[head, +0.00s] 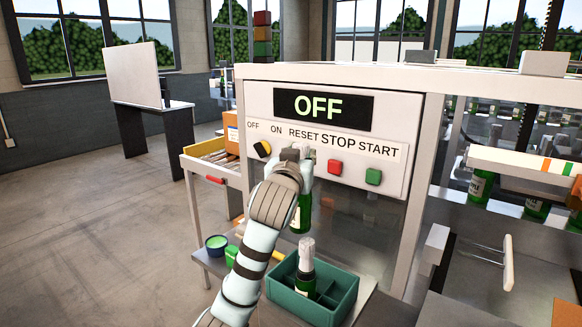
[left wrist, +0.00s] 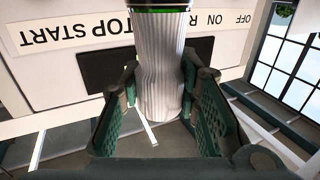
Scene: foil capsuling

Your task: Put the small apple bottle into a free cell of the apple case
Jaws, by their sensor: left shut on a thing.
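My left gripper (head: 296,153) is raised in front of the control panel and is shut on the foil-covered neck of a green bottle (head: 302,216). The bottle hangs roughly upright, partly hidden by my arm. In the left wrist view its silver neck (left wrist: 162,85) sits between the two dark finger pads (left wrist: 160,110). A teal divided case (head: 334,307) stands below. One foil-necked green bottle (head: 306,268) stands in it, and cells to its right look empty. The held bottle is above and behind that bottle, apart from the case. I cannot read either label. My right gripper is out of view.
The machine's panel (head: 322,150) reads OFF and is close to my left gripper.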

